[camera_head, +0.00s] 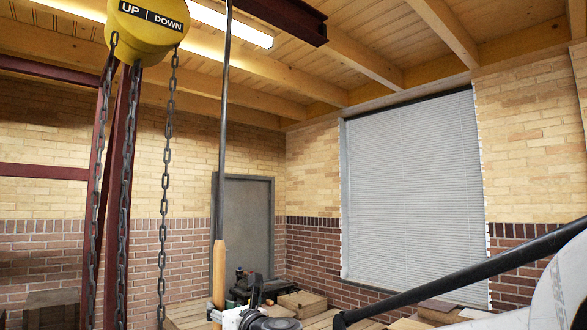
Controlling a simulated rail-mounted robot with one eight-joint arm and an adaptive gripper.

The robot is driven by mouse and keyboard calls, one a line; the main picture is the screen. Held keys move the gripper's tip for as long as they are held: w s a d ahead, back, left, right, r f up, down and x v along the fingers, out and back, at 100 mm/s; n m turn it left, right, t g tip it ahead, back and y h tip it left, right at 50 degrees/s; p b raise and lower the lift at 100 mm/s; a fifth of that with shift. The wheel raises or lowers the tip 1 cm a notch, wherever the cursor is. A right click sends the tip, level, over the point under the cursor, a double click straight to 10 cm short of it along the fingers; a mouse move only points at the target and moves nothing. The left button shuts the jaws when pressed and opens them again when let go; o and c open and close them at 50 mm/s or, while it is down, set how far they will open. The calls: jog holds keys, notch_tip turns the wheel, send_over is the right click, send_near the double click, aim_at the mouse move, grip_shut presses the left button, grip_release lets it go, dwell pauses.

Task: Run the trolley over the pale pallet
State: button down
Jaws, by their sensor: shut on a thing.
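A yellow chain hoist body (148,28) marked UP and DOWN hangs at the upper left, cut off by the top edge. Its dark chains (164,180) hang down to the bottom edge. No trolley is clearly visible above it. A long dark pole (224,130) with a wooden handle (218,272) stands nearly upright left of centre; its top is out of view. My gripper (219,317) is at the bottom edge, shut on the wooden handle; its fingers are partly cut off. Pale wooden slats (184,314) show low down; I cannot tell whether they are the pallet.
A dark red beam (270,15) runs under the wooden ceiling. Dark red posts (112,190) stand behind the chains. A dark bar (465,275) slants across the lower right. Wooden blocks (303,302) and a dark machine (250,287) sit behind my gripper. A grey door (245,225) is at the back.

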jog(key=s+a, duration=0.4)
jog(key=a, duration=0.1)
jog(key=shift+s, duration=0.2)
jog(key=shift+a+f, duration=0.1)
jog(key=shift+a, duration=0.1)
jog(key=s+a, duration=0.9)
jog(key=a, duration=0.2)
jog(key=shift+s+a, duration=0.35)
dwell(0.6)
jog(key=c, duration=1.7)
grip_release()
jog(key=shift+w+d, duration=0.1)
jog(key=shift+d, duration=0.1)
jog(key=o, duration=0.5)
jog(key=shift+c, duration=0.2)
